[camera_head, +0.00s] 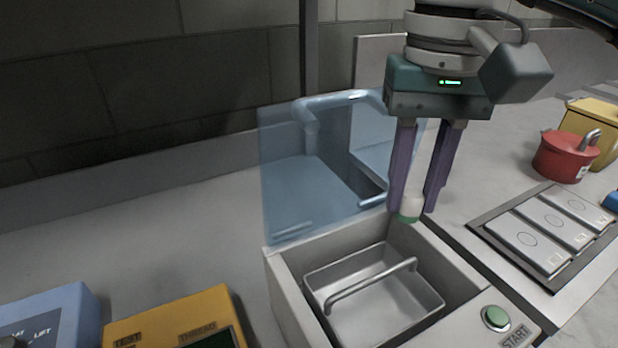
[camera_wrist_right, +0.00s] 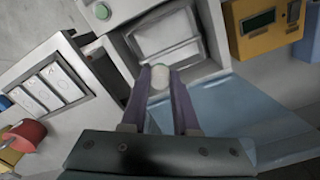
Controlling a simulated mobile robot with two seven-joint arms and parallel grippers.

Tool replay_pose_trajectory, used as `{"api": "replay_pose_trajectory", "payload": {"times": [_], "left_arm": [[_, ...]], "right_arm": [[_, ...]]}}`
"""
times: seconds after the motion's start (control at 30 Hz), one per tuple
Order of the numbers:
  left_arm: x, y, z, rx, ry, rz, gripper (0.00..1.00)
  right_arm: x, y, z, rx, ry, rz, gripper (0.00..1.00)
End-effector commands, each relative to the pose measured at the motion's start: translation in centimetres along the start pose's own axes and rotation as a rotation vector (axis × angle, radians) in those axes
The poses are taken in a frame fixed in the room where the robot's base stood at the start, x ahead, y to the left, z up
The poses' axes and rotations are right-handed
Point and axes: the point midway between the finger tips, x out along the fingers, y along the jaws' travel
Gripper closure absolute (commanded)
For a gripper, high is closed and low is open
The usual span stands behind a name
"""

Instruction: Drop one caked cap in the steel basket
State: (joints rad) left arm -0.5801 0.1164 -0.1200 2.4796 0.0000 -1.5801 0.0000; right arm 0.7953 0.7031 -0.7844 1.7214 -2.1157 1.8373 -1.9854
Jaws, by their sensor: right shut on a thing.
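My right gripper (camera_head: 413,207) points down with its two purple fingers shut on a small white cap with a green band (camera_head: 411,208). In the right wrist view the cap (camera_wrist_right: 160,77) sits between the fingertips, pale with a green edge. The steel basket (camera_head: 385,303) is an open, empty tray with a bar handle across it, set inside a grey box-like well. The cap is above the far rim of the well, beyond the basket in the head view. The basket also shows in the right wrist view (camera_wrist_right: 168,38). My left gripper is not in view.
A clear blue panel (camera_head: 305,205) stands upright at the well's back left. A green START button (camera_head: 495,318) is on the front right. Right of it are several lidded compartments (camera_head: 545,240) and a red pot (camera_head: 566,157). A yellow box (camera_head: 170,318) stands at the left.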

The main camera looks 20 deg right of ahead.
Motion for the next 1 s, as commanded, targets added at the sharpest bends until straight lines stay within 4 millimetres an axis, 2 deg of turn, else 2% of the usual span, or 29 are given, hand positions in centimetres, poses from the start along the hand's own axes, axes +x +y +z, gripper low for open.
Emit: {"api": "replay_pose_trajectory", "payload": {"times": [0.4,0.57,0.87,0.9,1.0], "left_arm": [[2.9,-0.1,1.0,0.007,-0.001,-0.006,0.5],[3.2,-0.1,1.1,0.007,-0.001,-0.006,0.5],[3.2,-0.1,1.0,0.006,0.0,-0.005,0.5],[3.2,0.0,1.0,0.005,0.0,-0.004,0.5],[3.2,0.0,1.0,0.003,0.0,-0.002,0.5]], "right_arm": [[5.0,0.0,0.0,0.002,-0.001,-0.001,1.0],[5.8,0.0,0.0,0.0,0.0,-0.001,1.0],[5.8,0.0,0.0,0.0,0.0,-0.001,1.0],[5.8,0.0,0.0,0.0,0.0,-0.001,0.67],[5.8,0.0,0.0,0.0,0.0,-0.001,0.56]]}}
